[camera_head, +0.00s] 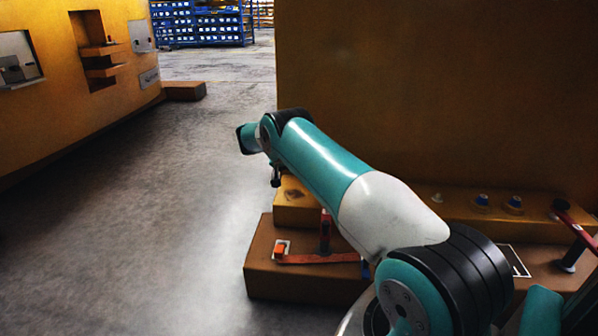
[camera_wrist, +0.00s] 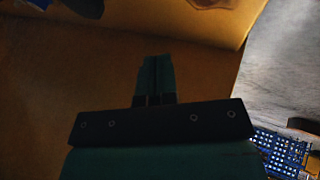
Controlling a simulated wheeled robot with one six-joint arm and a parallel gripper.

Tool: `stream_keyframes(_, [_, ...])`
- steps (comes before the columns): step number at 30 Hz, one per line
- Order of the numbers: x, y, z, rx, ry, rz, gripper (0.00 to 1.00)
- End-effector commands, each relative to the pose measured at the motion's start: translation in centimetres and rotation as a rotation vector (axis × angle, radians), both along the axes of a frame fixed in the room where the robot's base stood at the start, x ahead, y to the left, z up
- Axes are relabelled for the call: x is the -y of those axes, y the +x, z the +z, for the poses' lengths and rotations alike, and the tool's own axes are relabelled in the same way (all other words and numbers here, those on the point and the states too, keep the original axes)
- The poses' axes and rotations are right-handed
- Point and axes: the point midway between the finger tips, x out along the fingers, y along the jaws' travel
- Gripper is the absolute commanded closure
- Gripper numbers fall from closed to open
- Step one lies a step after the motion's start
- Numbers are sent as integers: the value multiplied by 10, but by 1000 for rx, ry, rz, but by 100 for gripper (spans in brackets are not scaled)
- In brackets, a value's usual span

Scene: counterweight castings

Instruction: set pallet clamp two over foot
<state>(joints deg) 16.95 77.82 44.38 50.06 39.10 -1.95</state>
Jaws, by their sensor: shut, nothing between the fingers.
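A red clamp (camera_head: 305,259) lies on the brown pallet (camera_head: 300,287), with an upright red post and an orange tip beside a small white plate at its left end. A second red clamp (camera_head: 573,222) shows at the right edge, partly cut off. I cannot tell which is clamp two. The yellow casting's foot (camera_head: 292,213) runs as a ledge behind the left clamp, partly hidden by my arm. My gripper (camera_wrist: 156,72) is shut and empty in the wrist view, in front of a brown-orange surface. In the head view its fingers cannot be made out.
The tall yellow casting wall (camera_head: 430,90) stands behind the pallet. Blue caps (camera_head: 482,200) sit on the ledge. A yellow wall with recesses (camera_head: 60,100) and a low brown block (camera_head: 184,91) stand left. Blue shelving (camera_head: 200,25) is far back. The grey floor (camera_head: 170,190) between is clear.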

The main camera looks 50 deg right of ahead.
Motion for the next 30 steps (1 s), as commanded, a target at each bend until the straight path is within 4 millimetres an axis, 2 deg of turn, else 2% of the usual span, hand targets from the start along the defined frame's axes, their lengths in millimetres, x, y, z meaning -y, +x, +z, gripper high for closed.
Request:
stream_keyframes(1, [-3, 0, 14, -1, 0, -2, 100])
stream_keyframes(6, [-9, 2, 27, 0, 0, -7, 100])
stream_keyframes(15, [-15, 4, 29, 0, 0, -4, 100])
stream_keyframes(27, [-14, 3, 29, 0, 0, -5, 100])
stream_keyframes(30, [-19, 7, 38, 3, 9, 16, 100])
